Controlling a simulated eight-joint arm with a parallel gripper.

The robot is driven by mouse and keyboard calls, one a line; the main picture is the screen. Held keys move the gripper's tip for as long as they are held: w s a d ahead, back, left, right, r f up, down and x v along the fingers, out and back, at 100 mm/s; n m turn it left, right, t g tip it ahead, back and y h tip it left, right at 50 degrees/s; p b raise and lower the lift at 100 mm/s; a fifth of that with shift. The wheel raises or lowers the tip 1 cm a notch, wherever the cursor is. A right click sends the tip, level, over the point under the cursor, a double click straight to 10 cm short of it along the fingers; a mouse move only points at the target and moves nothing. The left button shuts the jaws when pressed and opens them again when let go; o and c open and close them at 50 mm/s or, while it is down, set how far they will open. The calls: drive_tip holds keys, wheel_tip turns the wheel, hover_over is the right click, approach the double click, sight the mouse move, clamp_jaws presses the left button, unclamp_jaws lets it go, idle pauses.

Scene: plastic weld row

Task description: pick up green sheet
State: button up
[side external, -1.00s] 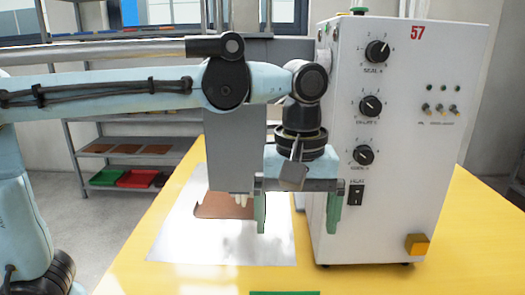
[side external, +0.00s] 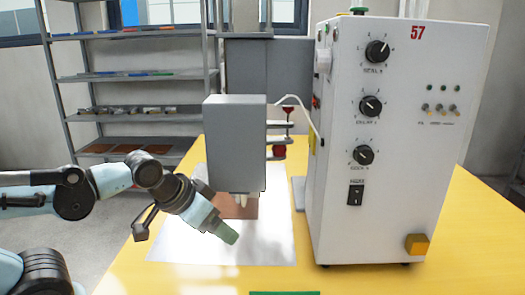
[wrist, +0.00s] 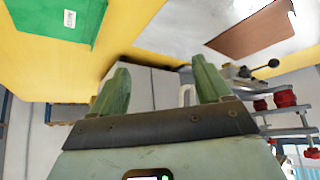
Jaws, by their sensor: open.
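The green sheet (side external: 284,293) lies on the yellow table, with only a thin strip showing at the bottom edge of the side view. In the wrist view the green sheet (wrist: 58,18) fills the upper left, with a small white label on it, cut off by the frame. My gripper (side external: 225,232) is tilted over the white metal plate, left of and beyond the green sheet in the side view. Its two green fingers are apart and empty in the wrist view (wrist: 163,85).
A brown sheet (side external: 238,210) lies on the white plate (side external: 180,245), under a grey press head (side external: 235,145). It also shows in the wrist view (wrist: 255,32). A tall white control box (side external: 400,150) marked 57 stands right. Yellow table (side external: 460,270) is clear at front right.

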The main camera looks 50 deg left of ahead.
drive_tip(key=c, duration=0.7)
drive_tip(key=shift+c, duration=0.2)
drive_tip(key=m+g, duration=0.7)
drive_tip(key=m, duration=0.2)
hover_over(302, 291)
drive_tip(key=f, duration=0.7)
drive_tip(key=shift+d, duration=0.4)
drive_tip(key=shift+a+f, duration=0.2)
drive_tip(key=shift+f, duration=1.4)
drive_tip(key=shift+a+f, duration=0.15)
drive_tip(key=shift+f, duration=1.4)
